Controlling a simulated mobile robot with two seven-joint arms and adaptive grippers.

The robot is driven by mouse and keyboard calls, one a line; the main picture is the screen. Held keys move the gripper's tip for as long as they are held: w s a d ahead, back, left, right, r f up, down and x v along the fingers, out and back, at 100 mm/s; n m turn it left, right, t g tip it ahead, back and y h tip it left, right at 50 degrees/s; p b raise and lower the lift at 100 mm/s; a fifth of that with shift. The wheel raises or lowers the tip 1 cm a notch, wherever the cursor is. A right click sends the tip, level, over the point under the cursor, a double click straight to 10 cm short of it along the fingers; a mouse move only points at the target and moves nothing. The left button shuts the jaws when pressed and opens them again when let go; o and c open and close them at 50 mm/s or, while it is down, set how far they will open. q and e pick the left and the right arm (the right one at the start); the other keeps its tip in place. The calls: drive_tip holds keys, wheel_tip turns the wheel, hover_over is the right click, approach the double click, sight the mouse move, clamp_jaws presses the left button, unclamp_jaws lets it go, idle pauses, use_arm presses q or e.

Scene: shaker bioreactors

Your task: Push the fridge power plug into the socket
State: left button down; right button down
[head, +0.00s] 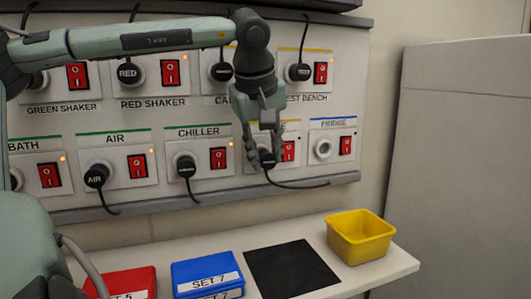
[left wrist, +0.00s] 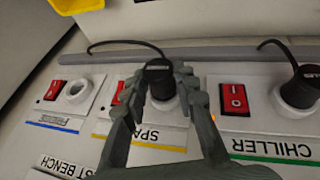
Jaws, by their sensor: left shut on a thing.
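The fridge socket (head: 323,148) is a white round outlet under the blue-striped FRIDGE label, with no plug in it. It also shows empty in the left wrist view (left wrist: 76,92). My left gripper (head: 264,158) is shut on a black plug (head: 267,160) at the yellow-striped outlet left of the fridge one. In the left wrist view the fingers (left wrist: 168,78) flank this plug (left wrist: 157,76), which sits at the white ring of the outlet labelled "SPA...". How deep it sits and the print on its cap cannot be told. Its cable trails right in the head view.
A red switch (head: 346,145) stands beside the fridge socket. The chiller plug (head: 186,166) and air plug (head: 96,176) are in their outlets. Below, the shelf (head: 392,268) holds a yellow bin (head: 360,238), a black mat (head: 292,268), and blue (head: 207,272) and red boxes (head: 122,283).

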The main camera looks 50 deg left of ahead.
use_arm(q)
drive_tip(key=shift+w+a, duration=0.2)
drive_tip(key=shift+a, duration=0.25)
idle(0.5)
drive_tip(key=c, duration=1.1)
unclamp_jaws()
drive_tip(key=v, duration=1.2)
drive_tip(key=shift+d, duration=0.1)
